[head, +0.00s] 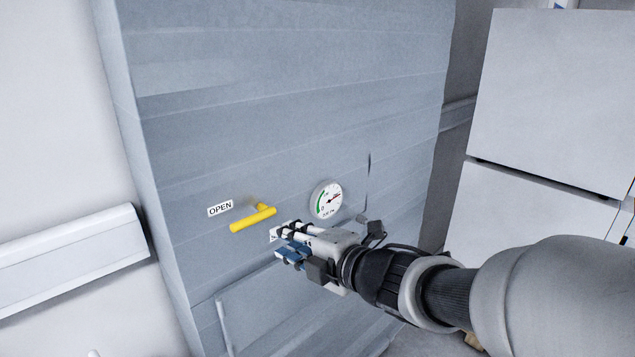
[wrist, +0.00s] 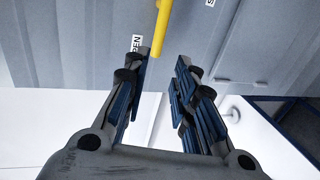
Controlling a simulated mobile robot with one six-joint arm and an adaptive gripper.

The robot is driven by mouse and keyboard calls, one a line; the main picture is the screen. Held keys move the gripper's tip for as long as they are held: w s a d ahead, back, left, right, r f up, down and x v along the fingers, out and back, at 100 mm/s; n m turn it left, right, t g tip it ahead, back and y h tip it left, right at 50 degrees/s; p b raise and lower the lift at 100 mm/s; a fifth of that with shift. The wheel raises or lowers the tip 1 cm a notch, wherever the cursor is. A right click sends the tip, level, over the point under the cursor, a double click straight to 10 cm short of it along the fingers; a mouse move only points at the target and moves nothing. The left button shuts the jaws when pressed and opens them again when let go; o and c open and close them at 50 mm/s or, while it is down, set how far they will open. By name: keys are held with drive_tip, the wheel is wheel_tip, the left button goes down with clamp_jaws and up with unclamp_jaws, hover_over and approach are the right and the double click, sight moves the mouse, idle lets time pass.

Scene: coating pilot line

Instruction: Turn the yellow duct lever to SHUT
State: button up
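The yellow duct lever (head: 253,219) sticks out from the grey duct panel, its free end pointing left and slightly down, near the OPEN label (head: 220,208). A second white label (head: 273,235) is mostly hidden behind my gripper (head: 281,242), which is just right of and below the lever. In the wrist view the lever (wrist: 161,25) hangs from the top edge, its end just beyond the gap of my gripper (wrist: 164,58). The fingers are apart with nothing between them. The OPEN label (wrist: 137,43) is partly covered by the left finger.
A round dial gauge (head: 326,200) sits on the panel right of the lever, close above my gripper. A white rail (head: 70,260) runs along the left wall. White cabinets (head: 550,95) stand at the right. The panel above the lever is bare.

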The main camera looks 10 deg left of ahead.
sight(247, 224)
drive_tip(key=p+x, duration=0.1)
drive_tip(key=x, duration=1.6)
drive_tip(key=shift+a, duration=0.25)
drive_tip(key=shift+c, duration=0.4)
clamp_jaws()
